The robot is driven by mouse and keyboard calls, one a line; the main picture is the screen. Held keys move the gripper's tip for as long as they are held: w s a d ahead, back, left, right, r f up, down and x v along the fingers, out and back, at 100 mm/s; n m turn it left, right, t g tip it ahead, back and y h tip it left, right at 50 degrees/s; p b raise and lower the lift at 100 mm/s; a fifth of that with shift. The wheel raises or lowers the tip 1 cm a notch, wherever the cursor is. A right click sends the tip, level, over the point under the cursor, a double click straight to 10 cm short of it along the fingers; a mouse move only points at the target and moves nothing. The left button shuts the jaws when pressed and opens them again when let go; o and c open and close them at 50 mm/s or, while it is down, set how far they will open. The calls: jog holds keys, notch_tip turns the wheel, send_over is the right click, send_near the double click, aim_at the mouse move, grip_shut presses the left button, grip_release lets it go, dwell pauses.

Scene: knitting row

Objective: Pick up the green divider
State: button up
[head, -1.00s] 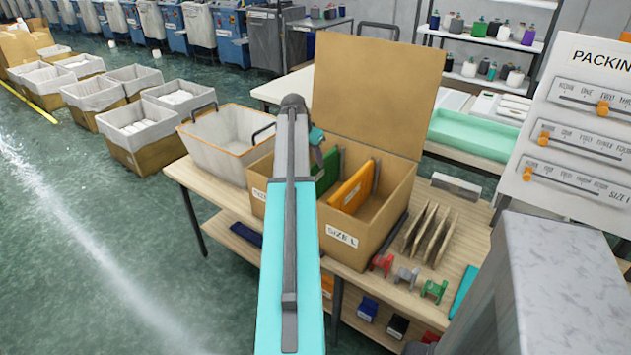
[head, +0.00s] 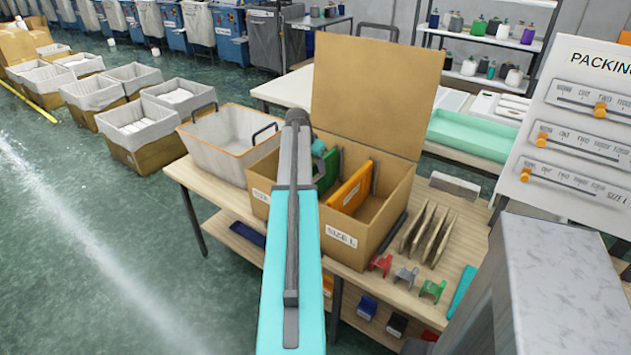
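The green divider (head: 328,171) stands inside the open cardboard box (head: 379,239) marked "SIZE L", in its left part. An orange divider (head: 351,187) stands to its right in the same box. My arm reaches over the box's left side and hides part of it. The teal and dark end of my arm (head: 318,150) shows beside the upper left of the green divider. My gripper's fingers are hidden behind my arm, so I cannot tell whether they touch the divider.
A white bin (head: 222,148) with an orange rim stands left of the box. Cardboard pieces (head: 427,234) and small red, grey and green clips (head: 432,291) lie to its right on the wooden table (head: 480,225). The raised box flap (head: 377,92) stands behind. A grey block (head: 560,290) is at lower right.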

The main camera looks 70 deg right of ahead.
dwell(0.3)
grip_shut()
jog(key=shift+r, duration=0.2)
notch_tip(320, 180, up, 28)
jog(key=b, duration=0.3)
jog(key=shift+f, duration=0.15)
dwell(0.5)
dwell(0.6)
notch_tip(320, 180, up, 10)
jog(key=p, duration=0.6)
dwell(1.0)
